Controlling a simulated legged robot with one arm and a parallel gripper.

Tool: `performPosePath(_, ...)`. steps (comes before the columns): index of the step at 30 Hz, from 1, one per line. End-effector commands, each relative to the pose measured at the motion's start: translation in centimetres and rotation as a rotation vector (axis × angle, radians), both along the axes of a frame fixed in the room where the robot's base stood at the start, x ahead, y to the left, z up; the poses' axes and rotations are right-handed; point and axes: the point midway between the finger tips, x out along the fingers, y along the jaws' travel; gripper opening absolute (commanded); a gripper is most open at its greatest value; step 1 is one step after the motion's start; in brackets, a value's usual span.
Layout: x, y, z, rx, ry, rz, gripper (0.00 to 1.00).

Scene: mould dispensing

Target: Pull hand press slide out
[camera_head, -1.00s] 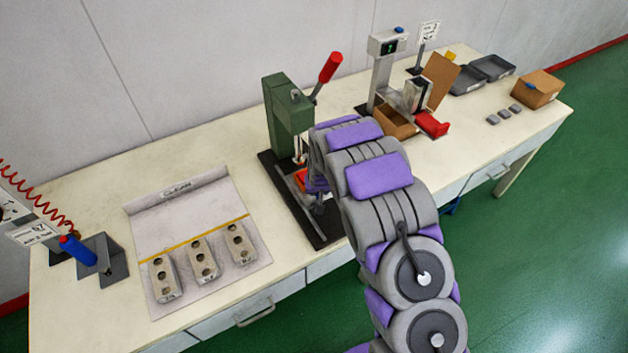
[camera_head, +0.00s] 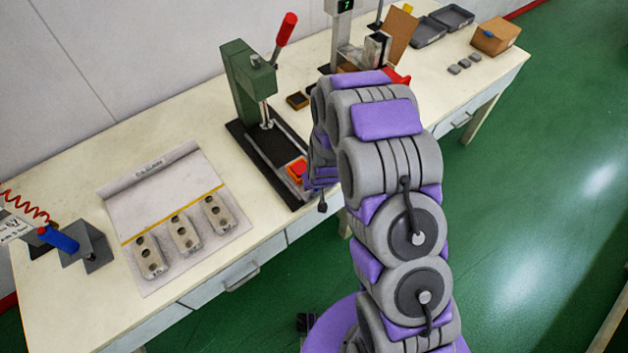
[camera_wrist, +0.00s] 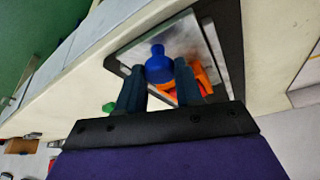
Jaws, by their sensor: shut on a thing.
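The hand press (camera_head: 250,85) is green with a red lever (camera_head: 286,29), raised and tilted, and stands on a black base (camera_head: 262,143). Its slide, orange with a red top (camera_head: 298,168), sits near the front end of the base, clear of the ram. In the wrist view the orange and red slide (camera_wrist: 203,77) lies behind my fingers over a shiny metal plate. My gripper (camera_wrist: 159,70) is shut on a blue knob (camera_wrist: 157,64) at the slide. In the head view my arm hides the fingers and knob.
A paper sheet (camera_head: 165,195) with several grey moulds (camera_head: 185,234) lies left of the press. The bench front edge is close to my gripper.

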Motion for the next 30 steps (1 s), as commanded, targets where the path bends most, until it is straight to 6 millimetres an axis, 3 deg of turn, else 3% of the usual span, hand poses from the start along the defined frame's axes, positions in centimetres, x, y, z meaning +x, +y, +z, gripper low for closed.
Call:
performPosePath(7, -0.5, 0.0, -0.2, 0.000, 0.011, 0.003, 0.00)
performPosePath(8, -0.5, 0.0, -0.2, 0.000, 0.011, 0.003, 0.36)
performPosePath(15, -0.3, 0.0, -0.2, 0.000, 0.009, 0.002, 0.59)
performPosePath(24, -0.3, 0.1, 0.0, 0.000, 0.006, 0.003, 0.60)
performPosePath(30, -0.9, -0.1, 1.9, 0.000, 0.005, 0.002, 0.60)
